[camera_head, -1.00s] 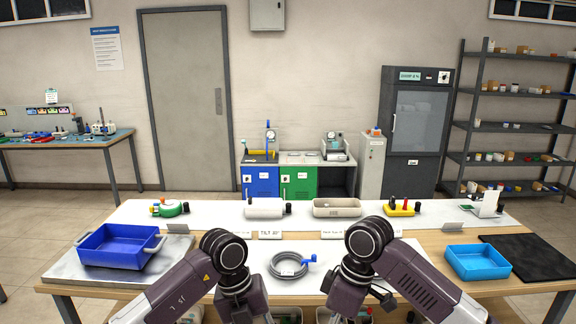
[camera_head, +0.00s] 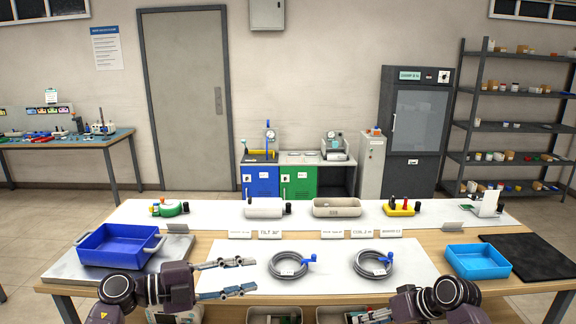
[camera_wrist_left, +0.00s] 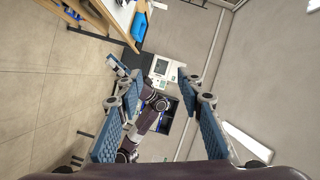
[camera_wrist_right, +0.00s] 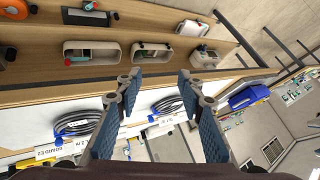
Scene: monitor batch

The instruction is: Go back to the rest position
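My left gripper (camera_head: 248,276) reaches in from the lower left in the head view, pointing right. Its fingers are spread apart with nothing between them, and the left wrist view (camera_wrist_left: 154,82) also shows them open. My right gripper (camera_head: 362,315) is low at the bottom edge of the head view and partly cut off. In the right wrist view its fingers (camera_wrist_right: 158,78) are spread and empty. Two grey coiled cables with blue connectors, a left coil (camera_head: 270,267) and a right coil (camera_head: 357,267), lie side by side on the white mat (camera_head: 325,285).
A blue bin (camera_head: 110,257) sits on a grey slab at the left; a light-blue tray (camera_head: 470,268) is at the right, beside a black mat (camera_head: 540,257). Small devices and label cards line the back of the table. Bins (camera_wrist_right: 92,52) sit on a shelf below the tabletop.

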